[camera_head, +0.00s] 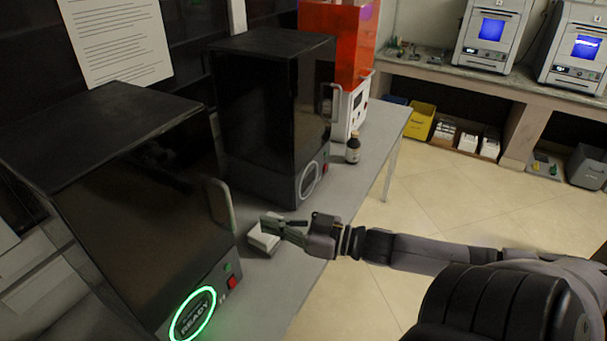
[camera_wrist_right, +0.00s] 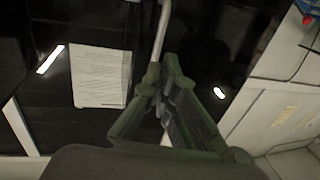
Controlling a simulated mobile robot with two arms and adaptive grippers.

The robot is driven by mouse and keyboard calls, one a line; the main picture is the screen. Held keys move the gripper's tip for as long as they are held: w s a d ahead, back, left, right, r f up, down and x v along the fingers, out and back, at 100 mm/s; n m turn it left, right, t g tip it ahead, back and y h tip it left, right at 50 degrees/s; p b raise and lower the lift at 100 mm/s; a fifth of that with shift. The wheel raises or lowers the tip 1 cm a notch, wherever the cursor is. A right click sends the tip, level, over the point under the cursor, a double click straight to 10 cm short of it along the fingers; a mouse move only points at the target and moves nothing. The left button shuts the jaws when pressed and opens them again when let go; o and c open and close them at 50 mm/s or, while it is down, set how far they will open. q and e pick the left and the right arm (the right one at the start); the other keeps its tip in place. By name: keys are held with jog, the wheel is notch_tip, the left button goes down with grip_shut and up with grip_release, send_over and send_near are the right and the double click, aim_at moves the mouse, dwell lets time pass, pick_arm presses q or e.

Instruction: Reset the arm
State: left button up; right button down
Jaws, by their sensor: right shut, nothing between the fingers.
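My right gripper (camera_head: 268,222) reaches in from the right over the grey table, beside the front of the near black machine. It is shut and empty. In the right wrist view the fingertips (camera_wrist_right: 162,75) come together near a metal handle (camera_wrist_right: 161,32); I cannot tell whether they touch it. A small white block (camera_head: 262,239) lies on the table below the fingers and is partly covered by them. My left gripper is not in view.
The near black machine (camera_head: 120,190) has a green lit ring and a door handle (camera_head: 220,205). A second black machine (camera_head: 265,110), a brown bottle (camera_head: 353,149) and an orange and white device (camera_head: 340,45) stand farther back. Open floor (camera_head: 450,200) lies right of the table.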

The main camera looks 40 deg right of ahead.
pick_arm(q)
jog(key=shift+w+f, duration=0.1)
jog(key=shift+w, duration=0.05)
pick_arm(e)
jog(key=v, duration=0.7)
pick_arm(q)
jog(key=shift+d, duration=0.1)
pick_arm(e)
jog(key=shift+s, duration=0.1)
